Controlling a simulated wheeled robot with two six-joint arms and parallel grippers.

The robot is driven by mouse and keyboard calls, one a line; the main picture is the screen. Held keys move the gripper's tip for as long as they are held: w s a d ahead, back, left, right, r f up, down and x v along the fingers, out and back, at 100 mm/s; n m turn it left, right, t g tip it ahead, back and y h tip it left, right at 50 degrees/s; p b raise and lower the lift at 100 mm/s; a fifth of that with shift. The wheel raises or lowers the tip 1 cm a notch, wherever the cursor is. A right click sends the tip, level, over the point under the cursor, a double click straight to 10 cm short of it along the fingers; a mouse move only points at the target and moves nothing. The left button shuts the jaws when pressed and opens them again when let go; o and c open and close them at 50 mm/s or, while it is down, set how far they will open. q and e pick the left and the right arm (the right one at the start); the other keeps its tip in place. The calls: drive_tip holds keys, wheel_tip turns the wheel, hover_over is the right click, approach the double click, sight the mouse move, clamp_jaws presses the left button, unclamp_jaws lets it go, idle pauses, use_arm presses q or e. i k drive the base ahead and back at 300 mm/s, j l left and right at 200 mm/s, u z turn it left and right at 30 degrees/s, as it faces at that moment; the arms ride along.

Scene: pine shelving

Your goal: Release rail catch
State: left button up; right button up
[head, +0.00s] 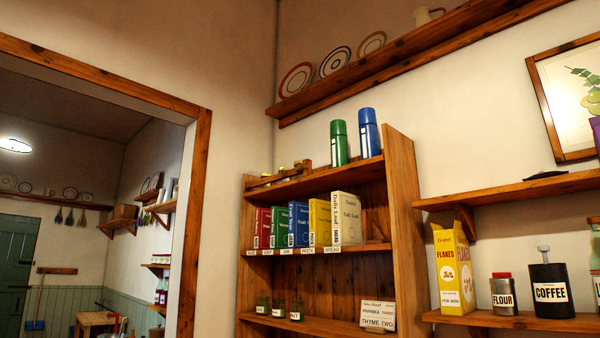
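A low wooden rail (278,177) runs along the front left of the top of the pine shelf unit (405,220). A small raised wooden piece shows at its right end. I cannot tell whether this is the catch, or whether it is fastened or free. Small pale-topped things show partly behind the rail. A green flask (339,143) and a blue flask (368,132) stand upright on the same top, to the right of the rail. Neither of my grippers is in view.
Several labelled books (320,222) stand on the shelf below, with small jars (278,307) and a card (377,314) lower down. A wall shelf (520,323) at right holds a yellow box (453,272) and canisters. An open doorway (195,200) is at left.

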sight(299, 166)
drive_tip(key=i+j+z, duration=0.45)
drive_tip(key=i, duration=0.4)
drive_tip(key=i+j+z, duration=0.4)
drive_tip(key=i+j, duration=0.4)
drive_tip(key=j, duration=0.15)
